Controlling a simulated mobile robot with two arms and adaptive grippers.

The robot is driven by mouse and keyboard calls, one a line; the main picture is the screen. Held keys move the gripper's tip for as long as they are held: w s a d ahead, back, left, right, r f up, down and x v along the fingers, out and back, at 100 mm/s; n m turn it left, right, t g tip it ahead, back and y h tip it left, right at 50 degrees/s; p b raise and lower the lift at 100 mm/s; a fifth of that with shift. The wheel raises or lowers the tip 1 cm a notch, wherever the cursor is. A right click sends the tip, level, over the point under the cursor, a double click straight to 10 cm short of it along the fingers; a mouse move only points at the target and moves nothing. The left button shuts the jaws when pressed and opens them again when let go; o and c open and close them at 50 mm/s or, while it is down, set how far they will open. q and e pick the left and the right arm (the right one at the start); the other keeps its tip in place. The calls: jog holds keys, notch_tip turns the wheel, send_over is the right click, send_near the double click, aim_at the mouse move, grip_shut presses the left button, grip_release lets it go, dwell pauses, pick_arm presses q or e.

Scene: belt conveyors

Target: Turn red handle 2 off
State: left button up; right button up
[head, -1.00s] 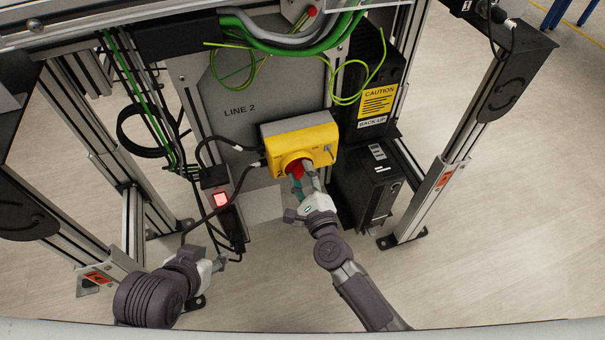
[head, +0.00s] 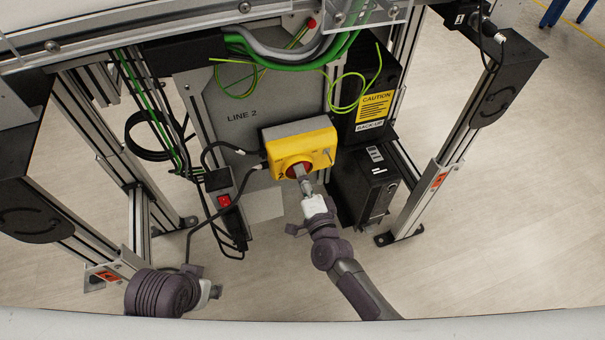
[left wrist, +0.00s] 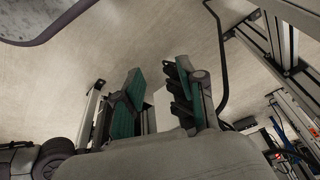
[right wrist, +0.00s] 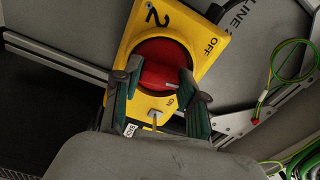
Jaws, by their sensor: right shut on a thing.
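Red handle 2 (right wrist: 160,72) is a round red rotary knob on a yellow plate (right wrist: 206,40) marked 2, OFF and ON. In the head view the red handle (head: 299,170) sits on the front of the yellow switch box (head: 318,148), partly hidden by my right gripper (head: 306,184). In the right wrist view my right gripper (right wrist: 156,95) has its fingers on both sides of the handle and is shut on it. My left gripper (head: 214,292) is low at the left; the left wrist view shows its fingers (left wrist: 160,92) apart, with nothing between them.
The box is on a grey LINE 2 panel (head: 235,95). A power strip with a red rocker switch (head: 224,201) and black cables hangs left of it. Black back-up units (head: 365,190) stand to the right. Metal frame legs (head: 435,185) flank the space. The floor in front is free.

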pick_arm(q)
notch_tip(320, 180, down, 10)
jog(key=p, duration=0.2)
jog(key=shift+w+d+g, duration=0.15)
jog(key=shift+w+g, duration=0.15)
pick_arm(e)
jog(key=shift+f+n, duration=0.1)
jog(key=shift+n, duration=3.5)
pick_arm(q)
jog(key=shift+f, duration=0.15)
pick_arm(e)
jog(key=o, duration=1.1)
jog(key=shift+o, duration=0.2)
jog(key=shift+s, duration=0.1)
jog(key=v, duration=1.2)
